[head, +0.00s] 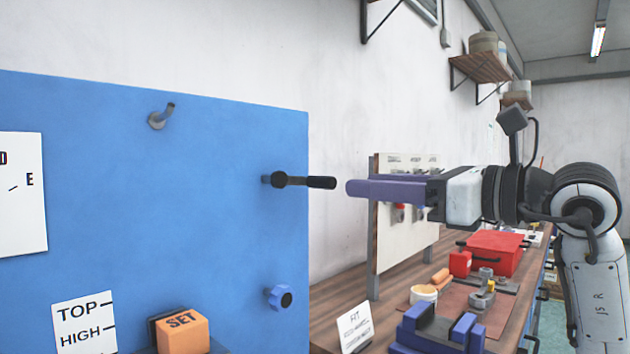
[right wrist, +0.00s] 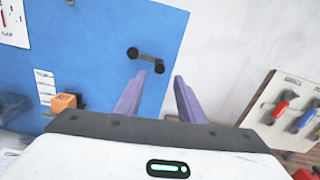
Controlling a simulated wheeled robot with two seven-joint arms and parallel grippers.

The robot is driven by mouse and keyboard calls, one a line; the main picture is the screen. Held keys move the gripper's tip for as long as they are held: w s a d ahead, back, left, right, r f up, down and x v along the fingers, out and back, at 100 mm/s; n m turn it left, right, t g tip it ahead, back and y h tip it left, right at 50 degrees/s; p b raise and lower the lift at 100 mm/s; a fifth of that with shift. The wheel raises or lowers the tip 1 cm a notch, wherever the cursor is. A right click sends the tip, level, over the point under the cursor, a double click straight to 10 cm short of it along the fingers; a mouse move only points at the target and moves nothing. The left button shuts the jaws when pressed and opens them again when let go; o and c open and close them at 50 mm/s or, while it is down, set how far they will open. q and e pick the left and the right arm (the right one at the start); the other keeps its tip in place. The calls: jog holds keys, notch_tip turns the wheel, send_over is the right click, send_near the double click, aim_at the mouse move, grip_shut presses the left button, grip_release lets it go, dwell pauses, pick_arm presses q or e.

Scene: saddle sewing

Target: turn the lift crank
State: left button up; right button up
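The lift crank (head: 305,182) sticks out near the right edge of the blue panel, with a dark arm and a black handle pointing right. It also shows in the right wrist view (right wrist: 146,59), just beyond the left-hand finger's tip. My right gripper (head: 349,187) has long purple fingers pointing left at the crank, level with its handle. A small gap shows between fingertips and handle in the head view. In the right wrist view the fingers (right wrist: 163,75) stand apart with nothing between them. My left gripper is not in view.
The blue panel (head: 215,215) also carries a metal peg (head: 160,117), a blue knob (head: 280,297) and an orange SET block (head: 182,331). Behind, a wooden bench holds a tool board (head: 408,235), a red box (head: 495,253) and a blue vise (head: 435,333).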

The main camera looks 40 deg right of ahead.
aim_at(333, 183)
jog(key=w+p, duration=0.1)
jog(key=w, duration=0.2)
jog(key=w+p, duration=0.1)
jog(key=w, duration=0.4)
jog(key=shift+w+a+p, duration=0.3)
jog(key=shift+a+p, duration=0.1)
grip_shut()
